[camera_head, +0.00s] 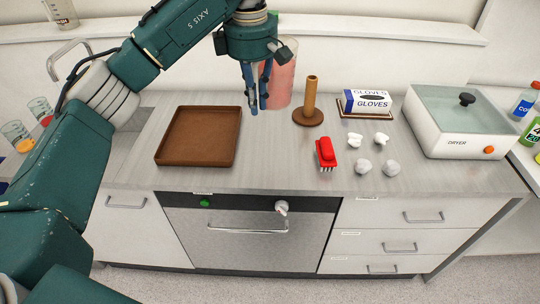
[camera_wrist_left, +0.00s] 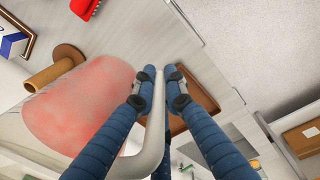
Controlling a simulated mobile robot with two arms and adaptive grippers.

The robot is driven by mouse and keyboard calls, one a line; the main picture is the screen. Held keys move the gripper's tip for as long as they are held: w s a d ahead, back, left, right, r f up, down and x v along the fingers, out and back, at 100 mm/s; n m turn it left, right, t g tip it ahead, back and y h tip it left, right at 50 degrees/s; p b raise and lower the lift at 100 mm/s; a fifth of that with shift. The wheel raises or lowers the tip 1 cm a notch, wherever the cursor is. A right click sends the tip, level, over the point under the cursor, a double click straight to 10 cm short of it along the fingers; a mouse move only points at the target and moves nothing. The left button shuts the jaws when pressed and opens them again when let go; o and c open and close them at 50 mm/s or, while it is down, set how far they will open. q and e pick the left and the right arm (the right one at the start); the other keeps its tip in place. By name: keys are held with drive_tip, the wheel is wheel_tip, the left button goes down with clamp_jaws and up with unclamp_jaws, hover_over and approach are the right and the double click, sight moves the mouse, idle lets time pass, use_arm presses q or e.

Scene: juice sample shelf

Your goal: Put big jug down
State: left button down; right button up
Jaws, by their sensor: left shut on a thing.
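The big jug (camera_head: 281,78) holds pinkish-red liquid and shows behind my left gripper (camera_head: 256,100) in the head view. In the left wrist view the jug (camera_wrist_left: 80,108) fills the left side, and its pale handle (camera_wrist_left: 155,125) runs between the blue fingers. My left gripper (camera_wrist_left: 156,88) is shut on this handle. The jug is over the back of the counter, between the brown tray and the wooden post; I cannot tell whether its base touches the surface. My right gripper is not in view.
An empty brown tray (camera_head: 160,157) lies left of the jug. A wooden post on a round base (camera_head: 308,115) stands close at right. The counter front is clear between tray and brush.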

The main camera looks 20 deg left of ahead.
use_arm(q)
drive_tip(key=shift+w+f+p, duration=0.1)
drive_tip(key=shift+f+p, duration=1.75)
drive_tip(key=shift+f, duration=7.95)
drive_tip(key=c, duration=2)
unclamp_jaws()
drive_tip(key=shift+o, duration=1)
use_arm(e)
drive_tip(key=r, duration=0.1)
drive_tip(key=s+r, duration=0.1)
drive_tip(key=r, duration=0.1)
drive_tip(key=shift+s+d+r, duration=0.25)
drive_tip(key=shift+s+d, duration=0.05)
